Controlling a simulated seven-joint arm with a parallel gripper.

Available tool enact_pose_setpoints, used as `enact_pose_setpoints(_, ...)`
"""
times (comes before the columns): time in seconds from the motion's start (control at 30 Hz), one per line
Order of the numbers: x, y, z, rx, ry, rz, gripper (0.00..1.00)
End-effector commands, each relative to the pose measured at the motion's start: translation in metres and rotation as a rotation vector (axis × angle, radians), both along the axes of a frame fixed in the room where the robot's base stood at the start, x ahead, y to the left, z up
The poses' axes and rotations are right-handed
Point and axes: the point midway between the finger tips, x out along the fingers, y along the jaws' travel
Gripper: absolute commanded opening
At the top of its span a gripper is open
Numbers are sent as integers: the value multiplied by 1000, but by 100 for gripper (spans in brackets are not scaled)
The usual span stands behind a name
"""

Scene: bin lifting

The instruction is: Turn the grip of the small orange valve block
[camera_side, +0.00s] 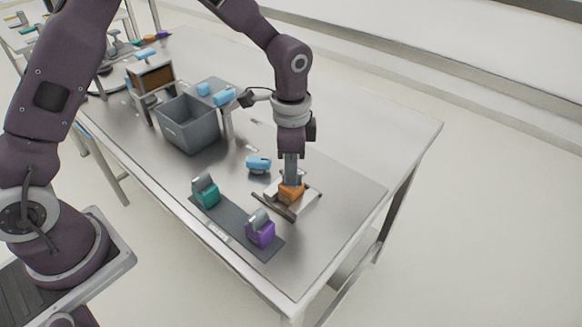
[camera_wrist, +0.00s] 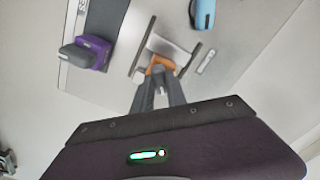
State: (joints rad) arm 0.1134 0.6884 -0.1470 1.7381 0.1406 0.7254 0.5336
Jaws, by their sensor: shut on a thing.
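The small orange valve block (camera_side: 290,191) sits low on a pale plate with dark edge bars (camera_side: 279,206) on the table. It also shows in the wrist view (camera_wrist: 160,63), right at my fingertips. My gripper (camera_side: 290,178) points straight down from above and is shut on the block's upper part. In the wrist view, the fingers (camera_wrist: 158,74) come together at the orange block. The fingers hide much of the block and its grip, so the grip's angle cannot be told.
A dark mat (camera_side: 226,222) holds a teal block (camera_side: 206,192) and a purple block (camera_side: 261,230). A light blue block (camera_side: 258,163) lies behind my gripper. A grey bin (camera_side: 188,124) stands farther back, near a brown-fronted box (camera_side: 152,77). The table's right side is clear.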

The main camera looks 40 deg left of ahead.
Motion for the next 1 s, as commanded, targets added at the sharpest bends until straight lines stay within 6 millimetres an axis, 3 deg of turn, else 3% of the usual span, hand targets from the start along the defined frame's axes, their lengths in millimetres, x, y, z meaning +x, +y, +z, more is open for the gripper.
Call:
enact_pose_setpoints(0.6,0,0,0,0,-1,568,0)
enact_pose_setpoints(1.0,0,0,0,0,0,808,0)
